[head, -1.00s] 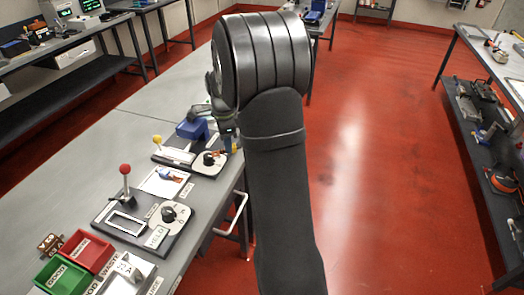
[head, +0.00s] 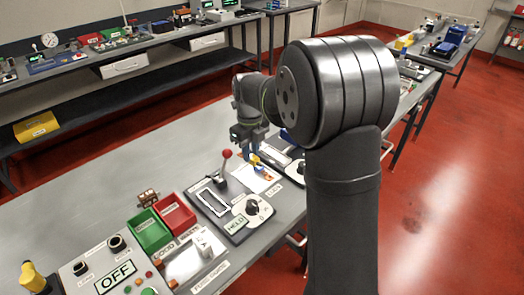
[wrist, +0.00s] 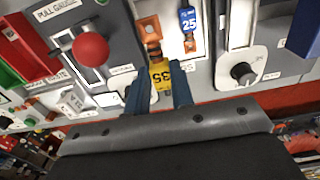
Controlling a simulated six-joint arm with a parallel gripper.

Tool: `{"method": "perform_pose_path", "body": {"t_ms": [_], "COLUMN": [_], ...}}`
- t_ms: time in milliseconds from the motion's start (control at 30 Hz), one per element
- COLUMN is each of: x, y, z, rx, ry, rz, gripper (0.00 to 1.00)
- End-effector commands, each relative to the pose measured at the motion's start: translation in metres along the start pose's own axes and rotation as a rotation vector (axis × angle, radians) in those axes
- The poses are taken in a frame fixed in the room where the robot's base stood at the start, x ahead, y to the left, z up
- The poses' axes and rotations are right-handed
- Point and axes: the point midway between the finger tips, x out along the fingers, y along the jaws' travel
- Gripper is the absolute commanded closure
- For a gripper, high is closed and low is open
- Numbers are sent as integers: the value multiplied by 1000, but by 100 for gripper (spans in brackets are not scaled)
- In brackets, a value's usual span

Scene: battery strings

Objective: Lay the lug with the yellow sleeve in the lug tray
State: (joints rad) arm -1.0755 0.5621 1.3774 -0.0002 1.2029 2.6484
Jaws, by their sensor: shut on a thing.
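My gripper (wrist: 161,92) is shut on the yellow sleeve (wrist: 160,76) of a lug marked 35. The lug's copper end (wrist: 148,28) points away from the fingers, over the white lug tray (wrist: 171,14). A second lug with a blue sleeve marked 25 (wrist: 188,20) lies in the tray to the right. In the head view my gripper (head: 249,146) is low over the tray (head: 247,180), with the yellow sleeve (head: 254,160) beneath it. I cannot tell whether the held lug touches the tray.
A pull gauge with a red ball-topped lever (wrist: 90,50) stands close left of the tray. A panel with a black knob (wrist: 243,73) is on the right. Red (head: 176,216) and green (head: 149,232) bins stand farther left.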

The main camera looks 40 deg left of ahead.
Motion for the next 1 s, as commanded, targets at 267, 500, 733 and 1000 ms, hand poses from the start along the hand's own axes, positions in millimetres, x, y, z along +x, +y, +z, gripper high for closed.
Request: {"method": "perform_pose_path", "body": {"t_ms": [267,500,733,1000], "x": [0,11,34,61], "y": [0,-1,-1,0], "z": [0,1,1,1], "rx": [0,-1,-1,-1], "ry": [0,0,2,2], "rz": [0,0,1,1], "gripper": [100,100,100,100]}}
